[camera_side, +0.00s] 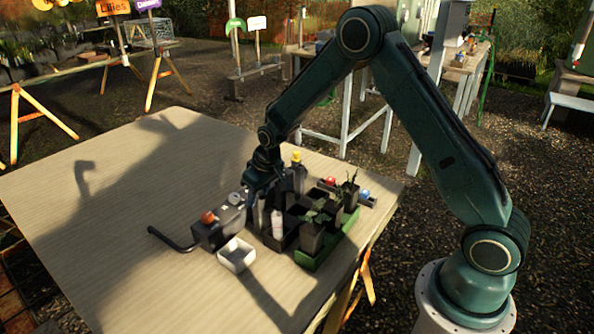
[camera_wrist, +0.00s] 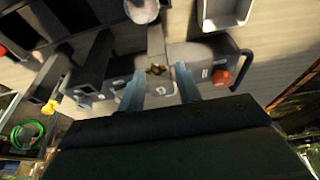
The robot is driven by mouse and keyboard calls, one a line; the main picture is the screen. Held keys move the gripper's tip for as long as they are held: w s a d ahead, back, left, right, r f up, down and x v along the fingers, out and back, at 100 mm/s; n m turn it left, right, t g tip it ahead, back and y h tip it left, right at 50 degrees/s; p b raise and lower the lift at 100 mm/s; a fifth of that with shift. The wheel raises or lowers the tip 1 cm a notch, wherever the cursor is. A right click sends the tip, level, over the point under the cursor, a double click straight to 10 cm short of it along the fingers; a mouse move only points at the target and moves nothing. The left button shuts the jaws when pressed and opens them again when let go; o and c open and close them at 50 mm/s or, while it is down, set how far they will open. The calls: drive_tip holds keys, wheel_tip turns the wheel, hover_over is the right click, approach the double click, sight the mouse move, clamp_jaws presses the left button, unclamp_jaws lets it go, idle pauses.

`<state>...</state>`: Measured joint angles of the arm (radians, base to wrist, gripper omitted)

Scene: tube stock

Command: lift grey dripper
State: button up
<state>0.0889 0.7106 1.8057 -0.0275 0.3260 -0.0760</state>
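A pale grey, round-topped piece that looks like the grey dripper (camera_side: 235,198) sits at the back end of a dark grey holder (camera_side: 212,237) in the side view. An orange-topped piece (camera_side: 208,216) is at the holder's near end and shows in the wrist view (camera_wrist: 221,78). My gripper (camera_side: 252,203) points down just right of the grey piece. In the wrist view its two fingers (camera_wrist: 160,88) are apart, with small pieces on a grey surface between them. I cannot tell whether one is the dripper; no contact is visible.
A white bottle (camera_side: 277,222), a yellow-capped bottle (camera_side: 297,157) and a green tray (camera_side: 322,258) with dark plant pots crowd the right side. A small white tray (camera_side: 237,254) is in front. A bent black tube (camera_side: 170,240) lies left; the table's left is clear.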

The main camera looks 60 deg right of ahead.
drive_tip(key=c, duration=0.6)
drive_tip(key=shift+r, duration=0.1)
wheel_tip(320, 180, up, 20)
drive_tip(key=shift+f, duration=0.1)
idle(0.3)
idle(0.5)
